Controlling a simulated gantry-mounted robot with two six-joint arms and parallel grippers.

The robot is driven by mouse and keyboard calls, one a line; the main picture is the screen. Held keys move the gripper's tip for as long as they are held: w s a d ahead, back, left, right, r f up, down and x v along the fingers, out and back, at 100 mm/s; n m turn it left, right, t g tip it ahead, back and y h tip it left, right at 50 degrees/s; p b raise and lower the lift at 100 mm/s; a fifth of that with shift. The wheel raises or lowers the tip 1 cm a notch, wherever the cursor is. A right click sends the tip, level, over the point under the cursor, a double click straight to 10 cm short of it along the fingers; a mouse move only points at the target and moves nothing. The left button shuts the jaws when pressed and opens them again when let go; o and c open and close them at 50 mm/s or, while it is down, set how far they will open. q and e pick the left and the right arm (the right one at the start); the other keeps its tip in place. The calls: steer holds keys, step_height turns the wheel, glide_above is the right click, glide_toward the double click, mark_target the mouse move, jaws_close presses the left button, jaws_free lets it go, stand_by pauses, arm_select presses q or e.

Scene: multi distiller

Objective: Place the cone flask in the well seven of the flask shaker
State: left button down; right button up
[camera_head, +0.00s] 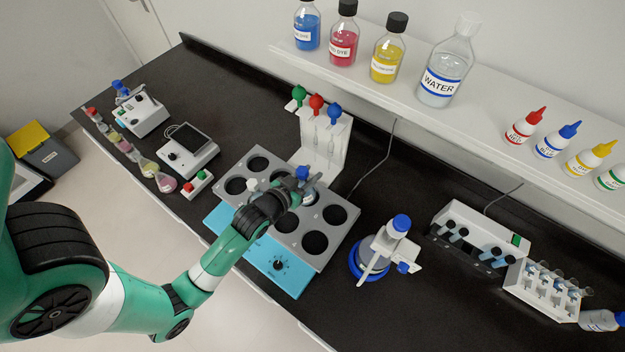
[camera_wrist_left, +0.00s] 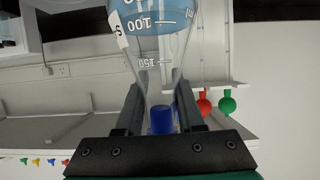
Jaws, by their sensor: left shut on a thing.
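The flask shaker has a grey top plate (camera_head: 338,190) with several round black wells and a light blue base (camera_head: 265,262) with a dark knob. My left gripper (camera_head: 292,187) is over the plate, shut on the cone flask. In the left wrist view the cone flask (camera_wrist_left: 157,55) is clear glass with volume marks, blue liquid and a blue stopper (camera_wrist_left: 161,120). Its neck is between the two dark fingers. In the head view my gripper hides most of the flask, so I cannot tell whether its base is inside a well. My right gripper is not in view.
A white stand (camera_head: 325,145) with green, red and blue knobs rises behind the shaker. A device with a blue ring (camera_head: 368,266) stands to the right, with tube racks (camera_head: 541,290) farther right. Small flasks (camera_head: 150,167) and instruments (camera_head: 188,150) are at left. Bottles line the shelf (camera_head: 470,118).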

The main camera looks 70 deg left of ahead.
arm_select(q)
steer(key=shift+w+a+f+b, duration=0.15)
steer(key=shift+w+a+f, duration=0.1)
steer(key=shift+f, duration=0.65)
steer(key=shift+w+a+f+b, duration=0.2)
steer(key=shift+w+f, duration=0.1)
steer(key=shift+f, duration=0.6)
steer(key=shift+w+a+f+b, duration=0.15)
steer(key=shift+w+a+f, duration=0.1)
steer(key=shift+f, duration=0.65)
steer(key=shift+f, duration=0.1)
steer(key=c, duration=0.5)
jaws_free()
